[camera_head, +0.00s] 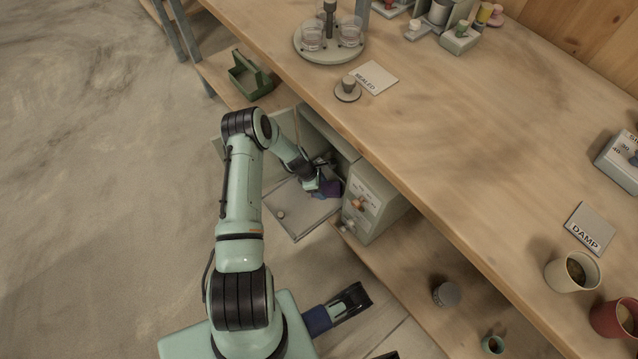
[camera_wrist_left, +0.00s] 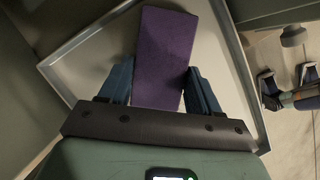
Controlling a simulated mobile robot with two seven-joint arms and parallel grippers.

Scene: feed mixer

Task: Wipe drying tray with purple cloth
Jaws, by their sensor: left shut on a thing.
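The purple cloth (camera_wrist_left: 166,58) is a flat oblong piece held between the two blue fingers of my left gripper (camera_wrist_left: 160,85). In the head view the left gripper (camera_head: 318,184) and the purple cloth (camera_head: 328,187) are beside the grey heater box. The wrist view shows a pale, shallow drying tray (camera_wrist_left: 95,52) with a raised rim beneath the cloth. I cannot tell whether the cloth touches it. In the head view a pale flat surface with a round knob lies under the gripper. My right gripper (camera_head: 350,300) is low, away from the cloth; its jaw opening is unclear.
The grey box (camera_head: 372,205) with knobs stands close right of the left gripper. The wooden workbench (camera_head: 460,150) is above it, with a SEALED card (camera_head: 369,78) and a DAMP card (camera_head: 587,229). A green caddy (camera_head: 251,76) is on the lower shelf.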

